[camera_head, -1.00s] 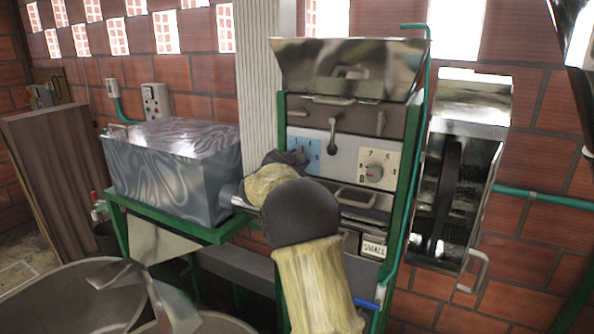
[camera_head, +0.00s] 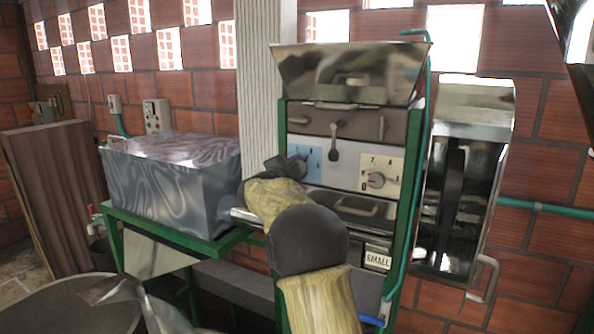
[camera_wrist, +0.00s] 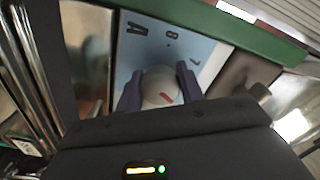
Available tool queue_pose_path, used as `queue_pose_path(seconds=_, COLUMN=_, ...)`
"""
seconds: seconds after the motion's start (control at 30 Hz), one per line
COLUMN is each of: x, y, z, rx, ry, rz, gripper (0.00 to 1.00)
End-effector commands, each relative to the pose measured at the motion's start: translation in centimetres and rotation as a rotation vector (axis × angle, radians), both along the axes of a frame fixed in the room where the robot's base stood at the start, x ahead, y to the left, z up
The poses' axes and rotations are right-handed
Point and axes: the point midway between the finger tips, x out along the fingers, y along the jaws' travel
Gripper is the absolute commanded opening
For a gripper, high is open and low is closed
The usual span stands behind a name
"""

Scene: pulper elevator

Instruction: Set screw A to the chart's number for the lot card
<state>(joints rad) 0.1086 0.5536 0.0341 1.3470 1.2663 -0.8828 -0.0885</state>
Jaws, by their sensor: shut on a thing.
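In the wrist view, screw A is a round white knob (camera_wrist: 161,88) with a red mark, on a light blue plate (camera_wrist: 180,42) lettered A, with 8 and 7 readable. My gripper (camera_wrist: 159,86) has one dark finger on each side of the knob and is shut on it. The red mark slants across the knob's face; I cannot tell which number it points to. In the head view my gripper (camera_head: 298,168) reaches the blue plate (camera_head: 313,153) and covers most of the knob. I make out neither the chart nor the lot card.
A cream plate with a second dial (camera_head: 376,180) is right of the blue one. A lever (camera_head: 334,142) hangs above them. A "SMALL" sign (camera_head: 378,259) is below. A grey metal tank (camera_head: 170,185) stands left of my arm, an open metal housing (camera_head: 465,180) to the right.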

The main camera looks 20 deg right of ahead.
Motion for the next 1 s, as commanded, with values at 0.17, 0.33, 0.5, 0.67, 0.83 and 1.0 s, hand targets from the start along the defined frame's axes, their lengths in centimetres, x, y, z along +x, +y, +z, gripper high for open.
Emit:
queue_pose_path(seconds=0.17, x=0.0, y=0.0, z=-0.1, rx=0.001, ry=0.002, rz=0.0, gripper=0.15)
queue_pose_path(seconds=0.33, x=0.0, y=0.0, z=-0.1, rx=0.0, ry=0.002, rz=0.0, gripper=0.59)
queue_pose_path(seconds=0.5, x=0.0, y=0.0, z=-0.1, rx=0.0, ry=0.002, rz=0.0, gripper=0.59)
queue_pose_path(seconds=0.67, x=-0.1, y=0.2, z=-0.1, rx=-0.001, ry=0.002, rz=0.001, gripper=0.59)
queue_pose_path(seconds=0.83, x=-1.1, y=1.5, z=-0.2, rx=-0.001, ry=0.002, rz=0.003, gripper=0.59)
queue_pose_path(seconds=1.0, x=-2.9, y=4.0, z=-0.3, rx=-0.001, ry=0.001, rz=0.004, gripper=0.59)
